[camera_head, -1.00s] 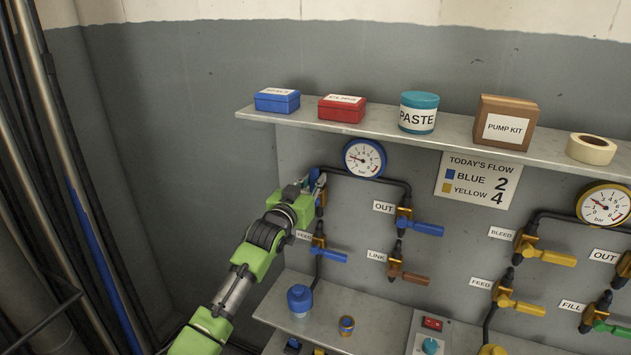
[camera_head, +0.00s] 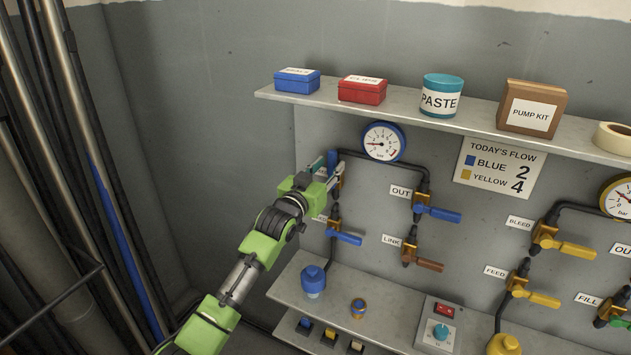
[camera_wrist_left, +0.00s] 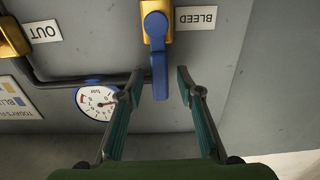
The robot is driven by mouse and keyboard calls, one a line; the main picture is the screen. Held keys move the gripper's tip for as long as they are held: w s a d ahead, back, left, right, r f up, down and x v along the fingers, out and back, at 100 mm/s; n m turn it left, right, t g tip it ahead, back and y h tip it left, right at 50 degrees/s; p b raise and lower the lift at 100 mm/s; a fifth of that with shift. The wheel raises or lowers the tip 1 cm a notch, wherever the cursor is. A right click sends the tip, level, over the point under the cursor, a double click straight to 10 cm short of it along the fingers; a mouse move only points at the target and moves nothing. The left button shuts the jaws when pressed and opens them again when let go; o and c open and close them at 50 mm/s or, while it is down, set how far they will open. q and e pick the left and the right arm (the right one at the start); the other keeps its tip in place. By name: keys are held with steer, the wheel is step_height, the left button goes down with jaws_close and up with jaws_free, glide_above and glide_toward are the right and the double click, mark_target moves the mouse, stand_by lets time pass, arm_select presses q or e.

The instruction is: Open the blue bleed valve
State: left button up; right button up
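The blue bleed valve has an orange-brass body (camera_wrist_left: 157,12) beside a BLEED label and a blue lever handle (camera_wrist_left: 158,65). The left wrist view shows the panel upside down, and there the handle points toward my gripper. My left gripper (camera_wrist_left: 160,82) is open, its two teal fingers on either side of the handle's end, with a visible gap on each side. In the head view my left gripper (camera_head: 325,172) covers most of this valve at the panel's left end; part of its body (camera_head: 339,181) shows. My right gripper is not in view.
A blue-rimmed gauge (camera_head: 383,142) sits right of the valve. Blue OUT (camera_head: 437,213) and lower-left (camera_head: 344,238) handles and a brown LINK handle (camera_head: 429,264) are nearby. A shelf (camera_head: 400,119) with boxes overhangs above. Open space lies left of the panel.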

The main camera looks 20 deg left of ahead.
arm_select(q)
steer(key=s, duration=0.9)
steer(key=shift+s+a, duration=0.25)
